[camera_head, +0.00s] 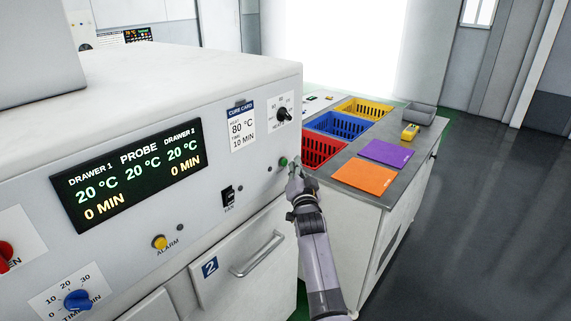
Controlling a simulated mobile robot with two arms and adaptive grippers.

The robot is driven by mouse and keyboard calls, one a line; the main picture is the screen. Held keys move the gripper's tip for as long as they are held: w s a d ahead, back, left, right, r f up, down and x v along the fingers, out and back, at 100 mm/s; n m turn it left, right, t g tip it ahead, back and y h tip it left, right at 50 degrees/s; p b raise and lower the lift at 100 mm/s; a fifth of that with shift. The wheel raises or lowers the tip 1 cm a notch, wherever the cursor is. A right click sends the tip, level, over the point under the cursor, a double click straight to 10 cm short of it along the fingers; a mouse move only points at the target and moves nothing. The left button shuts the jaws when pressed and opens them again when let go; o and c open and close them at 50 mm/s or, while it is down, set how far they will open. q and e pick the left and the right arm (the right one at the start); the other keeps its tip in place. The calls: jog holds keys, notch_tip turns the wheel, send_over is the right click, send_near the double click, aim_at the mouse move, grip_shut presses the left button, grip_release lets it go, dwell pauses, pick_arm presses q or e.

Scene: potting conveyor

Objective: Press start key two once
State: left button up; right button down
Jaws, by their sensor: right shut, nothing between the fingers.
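A small green key (283,161) sits on the oven's front panel, at the right end above the drawer marked 2 (240,262). No label for the key is readable. My right gripper (294,166) is shut and empty, with its fingertips right beside the green key. I cannot tell whether they touch it. A dark display (128,177) reads 20 °C for drawer 1, probe and drawer 2, and 0 MIN for both drawers. My left gripper is not in view.
The panel also carries a black rocker switch (228,197), a yellow alarm button (160,242), a blue timer knob (78,299) and a black knob (283,114). A bench behind holds red (322,146), blue (339,122) and yellow (364,107) baskets. Open floor lies right.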

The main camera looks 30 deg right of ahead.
dwell(0.7)
jog(key=shift+w+a+b, duration=0.2)
jog(key=shift+w+b, duration=0.15)
jog(key=shift+w, duration=0.05)
jog(key=shift+w+a+b, duration=0.15)
jog(key=shift+w+b, duration=0.25)
dwell(0.6)
dwell(0.3)
jog(key=shift+s+d+p, duration=0.3)
jog(key=shift+s+p, duration=0.45)
jog(key=shift+s, duration=0.1)
jog(key=s+p, duration=0.1)
jog(key=s+d+p, duration=0.1)
jog(key=s, duration=0.1)
jog(key=s+d+p, duration=0.1)
jog(key=shift+s+p, duration=0.3)
